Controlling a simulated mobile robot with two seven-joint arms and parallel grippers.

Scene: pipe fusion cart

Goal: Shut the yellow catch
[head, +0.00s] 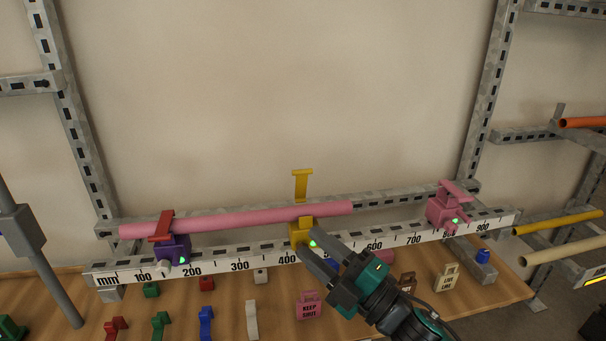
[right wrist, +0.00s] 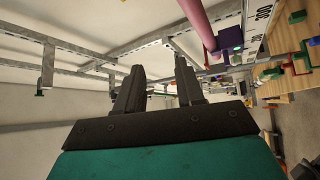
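The yellow catch (head: 302,185) stands upright above its yellow clamp body (head: 297,234), open, near 400 on the scale rail. A long pink pipe (head: 235,218) lies across the yellow body and the purple clamp (head: 173,248). My right gripper (head: 314,239) is in front of the yellow body, below the catch, with its fingers pointing up and left. Its two fingers are apart and nothing is between them in the right wrist view (right wrist: 160,75). I cannot tell whether a finger touches the body. My left gripper is not in view.
A pink clamp (head: 441,211) stands at the right of the rail (head: 340,249). Tags and small coloured parts lie on the wooden bench (head: 230,318).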

